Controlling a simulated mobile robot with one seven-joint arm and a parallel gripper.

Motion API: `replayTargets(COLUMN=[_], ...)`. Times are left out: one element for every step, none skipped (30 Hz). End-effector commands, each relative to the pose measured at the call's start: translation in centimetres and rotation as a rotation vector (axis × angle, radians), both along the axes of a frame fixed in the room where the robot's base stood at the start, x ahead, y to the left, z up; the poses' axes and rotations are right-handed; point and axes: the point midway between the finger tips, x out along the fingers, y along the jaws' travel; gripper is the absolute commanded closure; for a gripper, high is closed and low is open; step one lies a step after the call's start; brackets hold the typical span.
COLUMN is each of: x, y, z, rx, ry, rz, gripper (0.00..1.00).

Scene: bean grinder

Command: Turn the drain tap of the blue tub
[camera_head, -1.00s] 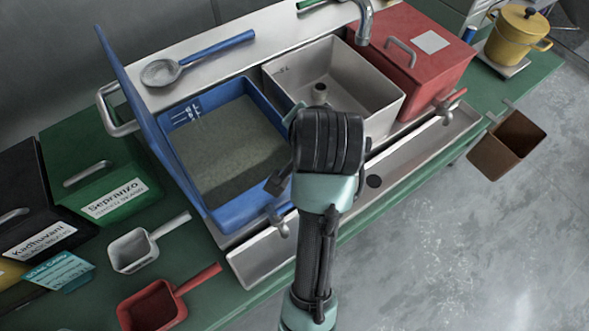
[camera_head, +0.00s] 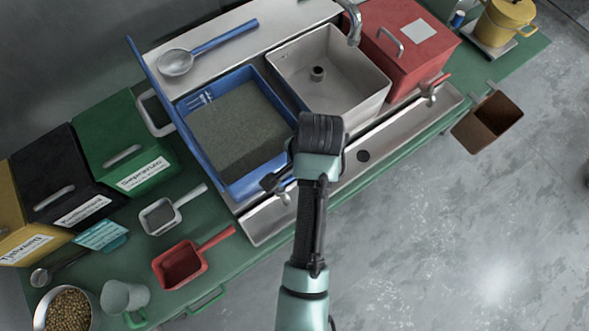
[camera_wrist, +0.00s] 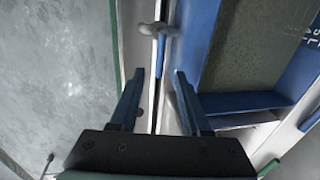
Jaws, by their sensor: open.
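The blue tub (camera_head: 262,172), filled with grey-green grainy matter, sits in the metal counter. Its small grey drain tap (camera_head: 284,196) is on the front side, above the long trough. In the wrist view the tap (camera_wrist: 157,30) has a T-shaped handle beyond my fingertips, roughly in line with the gap between them. My gripper (camera_wrist: 160,76) is open and empty, with a visible distance to the tap. In the head view only a dark part of my gripper (camera_head: 270,182) shows beside the tap; my wrist hides the rest.
The grey metal trough (camera_head: 266,225) runs along the tubs' front. Scoops, including a red one (camera_head: 180,265), lie on the green table at left. Open floor lies in front.

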Motion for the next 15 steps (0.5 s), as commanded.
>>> replayTargets(x=[0.1, 0.1, 0.3, 0.4, 0.5, 0.6, 0.7, 0.8, 0.9, 0.9, 0.9, 1.0, 1.0, 1.1, 1.1], y=[0.2, 0.3, 0.3, 0.4, 0.5, 0.5, 0.6, 0.6, 0.6, 0.7, 0.7, 0.7, 0.7, 0.8, 0.8], z=[-1.1, -1.7, -2.4, -3.0, -3.5, -4.1, -4.5, -4.8, -5.2, -5.5, -5.7, -5.9, -6.1, -6.2, -6.3], rx=[0.000, 0.000, 0.000, 0.000, 0.000, -0.001, -0.001, 0.000, 0.000, 0.000, 0.000, -0.001, -0.001, -0.001, -0.001], ry=[0.005, 0.005, 0.003, 0.003, 0.003, 0.002, 0.001, 0.001, 0.000, 0.000, 0.000, -0.002, -0.003, -0.002, -0.002], rz=[0.002, 0.002, 0.001, 0.001, 0.001, 0.002, 0.002, 0.002, 0.002, 0.002, 0.002, 0.002, 0.002, 0.002, 0.002], gripper=[0.53, 0.53, 0.53, 0.53, 0.53, 0.53, 0.53, 0.53, 0.53, 0.53, 0.53, 0.53, 0.53, 0.53, 0.53])
